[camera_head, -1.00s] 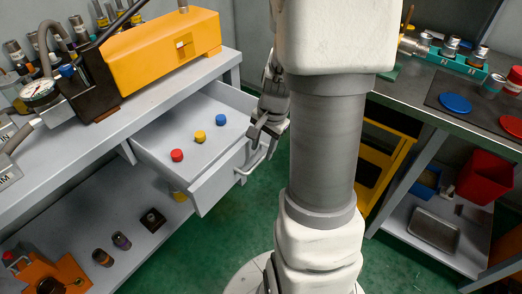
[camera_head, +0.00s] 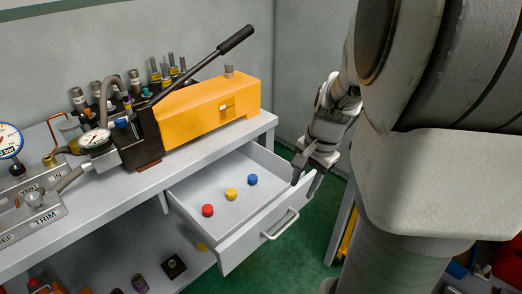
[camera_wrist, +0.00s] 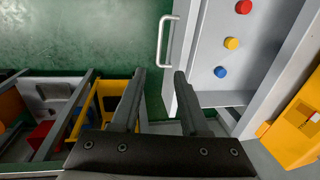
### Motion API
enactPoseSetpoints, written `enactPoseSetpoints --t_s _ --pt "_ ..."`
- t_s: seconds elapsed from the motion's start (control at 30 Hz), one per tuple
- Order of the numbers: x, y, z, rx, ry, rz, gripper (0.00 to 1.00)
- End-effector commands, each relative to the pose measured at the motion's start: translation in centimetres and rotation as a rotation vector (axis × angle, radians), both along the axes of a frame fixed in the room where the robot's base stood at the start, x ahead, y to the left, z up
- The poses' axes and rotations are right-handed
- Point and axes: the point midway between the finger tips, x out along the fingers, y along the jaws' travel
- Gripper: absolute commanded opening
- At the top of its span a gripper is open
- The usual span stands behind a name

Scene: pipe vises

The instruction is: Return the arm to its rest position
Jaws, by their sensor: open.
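My gripper (camera_head: 307,178) is at the right end of the open drawer (camera_head: 262,228) in the head view. It is open and empty. In the wrist view my gripper (camera_wrist: 158,98) shows two dark fingers spread apart with nothing between them, and the drawer handle (camera_wrist: 167,40) lies beyond them, apart from the fingers. My arm (camera_head: 420,180) fills the right side of the head view and hides what is behind it.
In the drawer lie a red cap (camera_head: 207,210), a yellow cap (camera_head: 231,194) and a blue cap (camera_head: 252,179). A yellow pump (camera_head: 205,112) with a black lever stands on the bench (camera_head: 120,200). Green floor (camera_head: 290,240) is clear by the drawer.

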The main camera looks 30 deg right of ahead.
Motion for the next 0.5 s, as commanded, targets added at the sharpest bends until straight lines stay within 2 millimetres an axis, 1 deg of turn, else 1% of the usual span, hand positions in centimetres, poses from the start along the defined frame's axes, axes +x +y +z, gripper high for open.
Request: enactPoseSetpoints --t_s 0.2,0.27,0.37,0.47,0.5 --pt "0.0 0.0 0.0 0.000 0.000 0.001 0.45" --pt "0.1 0.3 0.4 -0.003 -0.005 0.012 0.45" --pt "0.3 1.6 2.4 -0.019 -0.033 0.082 0.45" --pt "0.6 4.2 6.0 -0.056 -0.088 0.226 0.45" --pt "0.5 5.5 7.6 -0.075 -0.111 0.295 0.45"
